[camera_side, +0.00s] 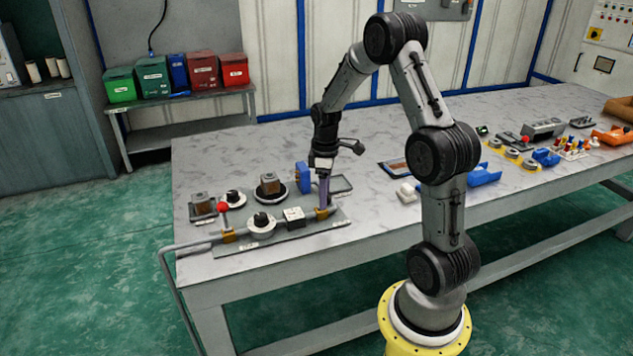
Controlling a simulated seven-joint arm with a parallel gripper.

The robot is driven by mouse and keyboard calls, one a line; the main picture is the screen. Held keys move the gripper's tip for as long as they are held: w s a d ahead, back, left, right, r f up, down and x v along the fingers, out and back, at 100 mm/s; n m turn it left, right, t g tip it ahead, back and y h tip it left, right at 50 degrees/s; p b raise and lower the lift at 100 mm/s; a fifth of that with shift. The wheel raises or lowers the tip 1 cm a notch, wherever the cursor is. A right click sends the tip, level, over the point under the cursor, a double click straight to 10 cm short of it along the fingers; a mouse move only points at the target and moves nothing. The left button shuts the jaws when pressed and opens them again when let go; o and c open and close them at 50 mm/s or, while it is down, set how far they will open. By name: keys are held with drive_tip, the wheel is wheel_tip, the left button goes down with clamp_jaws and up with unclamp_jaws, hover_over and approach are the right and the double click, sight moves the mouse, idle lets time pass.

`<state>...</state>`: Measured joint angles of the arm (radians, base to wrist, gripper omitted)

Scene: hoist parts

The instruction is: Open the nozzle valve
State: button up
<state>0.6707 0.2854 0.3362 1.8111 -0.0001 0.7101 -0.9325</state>
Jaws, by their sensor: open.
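A pipe (275,225) runs along a grey plate on the table, with two brass valve bodies on it. The left valve body (229,236) carries a short upright lever with a red ball (223,207). The right valve body (322,213) has a bluish-purple upright piece (323,190) above it, which looks like a lever. I cannot tell which is the nozzle valve. My gripper (323,172) points down, open, right above the right valve body, at the top of the purple piece. Whether it touches or surrounds that piece is too small to tell.
Round black-topped parts (269,186) and a white box (294,215) are to the left. Several tools and parts lie at the table's right. The table's middle front is clear.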

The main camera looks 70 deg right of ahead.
drive_tip(key=shift+w+d+r, duration=0.1)
drive_tip(key=shift+w+r, duration=0.05)
drive_tip(key=shift+r, duration=3.4)
drive_tip(key=a+r+n+t+h, duration=0.1)
drive_tip(key=a+r+n+t, duration=0.25)
drive_tip(key=a+r, duration=1.1)
drive_tip(key=s+a+f+m+t, duration=0.1)
drive_tip(key=s+a+m, duration=0.2)
drive_tip(key=s+a, duration=0.2)
drive_tip(key=s+a+f+m+t+y, duration=0.1)
drive_tip(key=s+a+f+m, duration=0.1)
drive_tip(key=s+a, duration=0.3)
drive_tip(key=s+m, duration=0.1)
drive_tip(key=s, duration=0.3)
drive_tip(key=shift+s+f, duration=0.15)
drive_tip(key=shift+s, duration=0.2)
